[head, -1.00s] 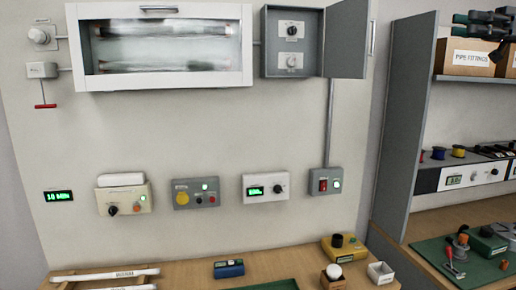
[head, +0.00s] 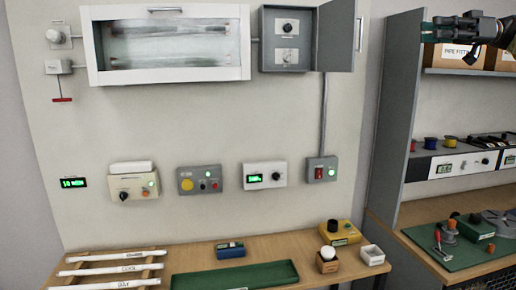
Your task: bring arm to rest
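My gripper (head: 448,42) is at the top right of the head view, in front of the upper shelf of the right-hand cabinet. Part of my arm is cut off by the right edge of the picture.
A wooden bench (head: 215,259) holds a rack of white tubes (head: 112,269), a green tray (head: 235,279), a blue device (head: 229,249) and a yellow device (head: 340,233). A grey cabinet door (head: 341,38) stands open left of my gripper. A pipe fittings box (head: 456,56) sits behind it.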

